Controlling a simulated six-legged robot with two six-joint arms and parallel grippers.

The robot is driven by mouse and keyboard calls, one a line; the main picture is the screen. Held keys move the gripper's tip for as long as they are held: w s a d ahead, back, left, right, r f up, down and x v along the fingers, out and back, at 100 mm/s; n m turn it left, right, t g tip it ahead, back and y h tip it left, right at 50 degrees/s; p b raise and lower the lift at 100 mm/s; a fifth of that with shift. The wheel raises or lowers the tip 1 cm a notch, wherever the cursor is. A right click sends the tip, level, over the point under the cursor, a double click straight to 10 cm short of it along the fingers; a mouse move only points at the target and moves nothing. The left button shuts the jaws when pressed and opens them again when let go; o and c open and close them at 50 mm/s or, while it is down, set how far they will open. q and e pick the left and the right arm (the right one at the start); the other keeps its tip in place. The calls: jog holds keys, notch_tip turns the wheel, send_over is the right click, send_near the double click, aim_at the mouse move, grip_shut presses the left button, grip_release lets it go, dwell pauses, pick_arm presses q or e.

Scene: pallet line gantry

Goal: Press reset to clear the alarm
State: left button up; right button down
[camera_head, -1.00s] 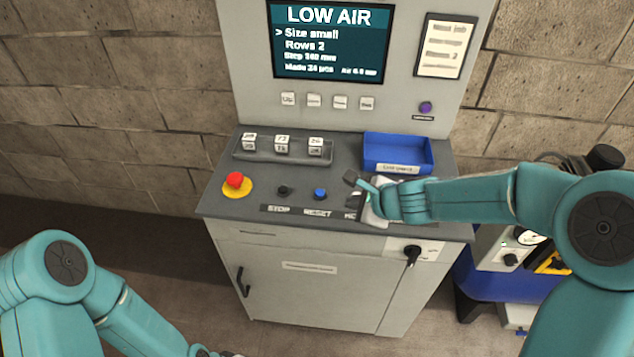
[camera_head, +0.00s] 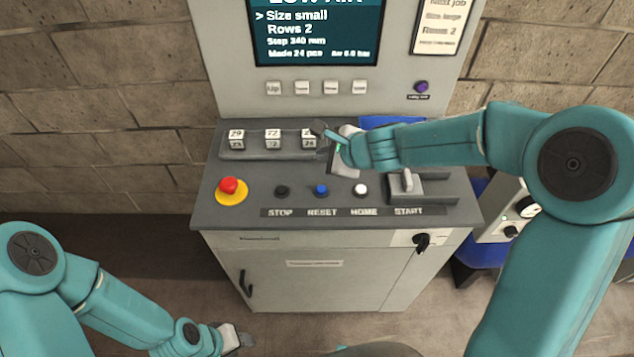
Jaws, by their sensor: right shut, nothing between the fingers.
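The blue button (camera_head: 321,190) above the RESET label (camera_head: 322,212) stands on the console's grey top, between the black STOP button (camera_head: 282,191) and the white HOME button (camera_head: 361,190). My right gripper (camera_head: 322,143) is shut and empty, above the console by the right end of the block tray, beyond the blue button in the picture and apart from it. The screen (camera_head: 318,35) reads size small, rows 2; its top heading is cut off. My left gripper (camera_head: 240,340) is low, in front of the cabinet; its finger opening cannot be made out.
A red mushroom button (camera_head: 229,186) on a yellow base is at left. The tray (camera_head: 228,155) holds several numbered blocks. A blue bin (camera_head: 385,122) is partly behind my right arm. A purple button (camera_head: 421,88) is on the upright panel.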

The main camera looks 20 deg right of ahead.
jog(key=b, duration=0.8)
send_over(324, 191)
notch_tip(324, 191, down, 8)
jog(key=shift+s+f, duration=0.15)
jog(key=shift+a+f+b, duration=0.2)
jog(key=shift+f+b, duration=0.1)
jog(key=shift+b, duration=0.05)
jog(key=shift+w+f, duration=0.15)
jog(key=shift+w, duration=0.1)
jog(key=shift+d, duration=0.2)
jog(key=shift+s, duration=0.1)
jog(key=shift+s+a, duration=0.1)
jog(key=shift+w, duration=0.2)
pick_arm(q)
notch_tip(324, 191, down, 9)
jog(key=shift+w, duration=0.15)
